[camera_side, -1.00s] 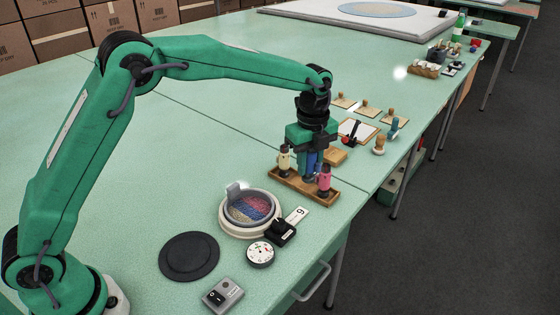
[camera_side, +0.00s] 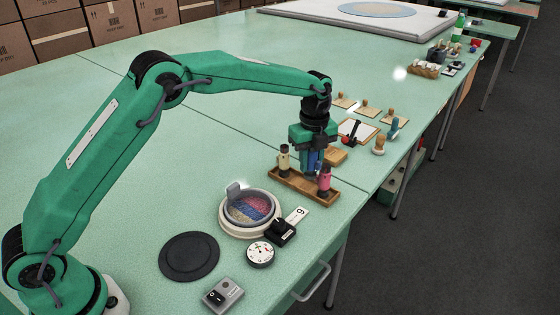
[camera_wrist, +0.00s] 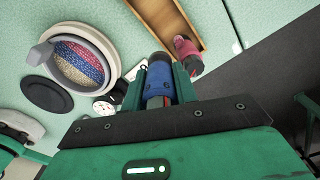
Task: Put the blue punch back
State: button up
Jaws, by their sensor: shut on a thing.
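My gripper (camera_side: 313,158) is shut on the blue punch (camera_side: 312,161), which hangs roughly upright; the wrist view also shows the blue punch (camera_wrist: 158,80) between the fingers. In the side view the blue punch appears between the cream punch (camera_side: 284,160) and the pink punch (camera_side: 324,180), which stand in the wooden rack (camera_side: 292,187). In the wrist view the rack (camera_wrist: 196,18) and pink punch (camera_wrist: 187,52) are just beyond it. I cannot tell whether the blue punch's lower end touches the rack.
A round dish of coloured beads (camera_side: 238,220), a dial (camera_side: 260,254), a black disc (camera_side: 188,257) and a grey switch box (camera_side: 222,295) lie on the near side. Wooden stamps and a white pad (camera_side: 358,132) lie beyond the rack. The table's right edge is close.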

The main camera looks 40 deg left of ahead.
jog(key=w+a+f, duration=0.1)
jog(key=a, duration=0.1)
jog(key=w+a+f, duration=0.2)
jog(key=shift+w+a+f, duration=0.2)
jog(key=shift+w+a, duration=0.05)
jog(key=shift+f, duration=2)
jog(key=shift+f, duration=0.1)
jog(key=o, duration=0.9)
notch_tip(320, 180, up, 12)
jog(key=shift+r, duration=0.1)
